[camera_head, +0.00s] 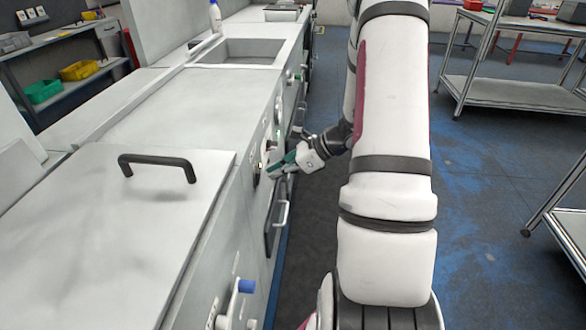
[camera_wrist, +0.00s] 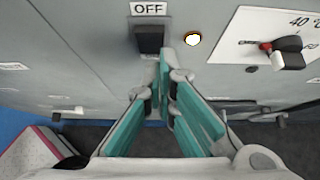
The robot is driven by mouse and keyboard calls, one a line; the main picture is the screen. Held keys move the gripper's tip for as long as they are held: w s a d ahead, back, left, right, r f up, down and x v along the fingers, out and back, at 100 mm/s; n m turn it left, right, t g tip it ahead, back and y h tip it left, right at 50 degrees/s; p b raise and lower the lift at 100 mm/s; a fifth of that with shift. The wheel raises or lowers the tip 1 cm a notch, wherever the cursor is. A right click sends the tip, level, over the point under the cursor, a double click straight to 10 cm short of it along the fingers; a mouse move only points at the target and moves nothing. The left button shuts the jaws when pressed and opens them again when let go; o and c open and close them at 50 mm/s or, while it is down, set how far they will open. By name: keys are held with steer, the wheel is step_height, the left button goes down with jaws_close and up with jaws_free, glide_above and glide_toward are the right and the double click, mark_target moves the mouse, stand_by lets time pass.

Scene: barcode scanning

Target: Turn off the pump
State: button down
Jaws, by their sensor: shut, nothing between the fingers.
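The panel on the counter's front carries a black switch (camera_wrist: 150,38) under a white OFF label (camera_wrist: 149,8) in the wrist view. A round lamp (camera_wrist: 193,39) just right of the switch looks bright white with a yellow edge. My gripper (camera_wrist: 168,62) has teal fingers with the tips together and nothing between them. The tips are just below and slightly right of the switch; I cannot tell whether they touch it. In the head view my gripper (camera_head: 272,169) is at the counter's front panel, and the switch is too small to make out clearly.
A temperature dial with a red and black knob (camera_wrist: 285,48) is right of the lamp. A black-handled lid (camera_head: 110,230) lies on the counter at left. A blue-ended lever (camera_head: 245,287) sticks out nearer me. Open floor (camera_head: 480,190) is at right.

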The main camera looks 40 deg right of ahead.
mark_target(259, 177)
steer(key=shift+w+a+r, duration=0.1)
steer(key=shift+w+a, duration=0.1)
steer(key=shift+w, duration=0.25)
steer(key=shift+s, duration=0.1)
steer(key=shift+a+r+g+h+p, duration=0.15)
steer(key=shift+a+g+h+p, duration=0.2)
steer(key=shift+p, duration=0.25)
steer(key=shift+a, duration=0.1)
steer(key=shift+s+a+r+p, duration=0.1)
steer(key=shift+a+r+p, duration=0.4)
steer(key=shift+r, duration=0.15)
steer(key=shift+s+r, duration=0.2)
steer(key=shift+s, duration=0.15)
steer(key=shift+s+a, duration=0.25)
steer(key=shift+a, duration=0.05)
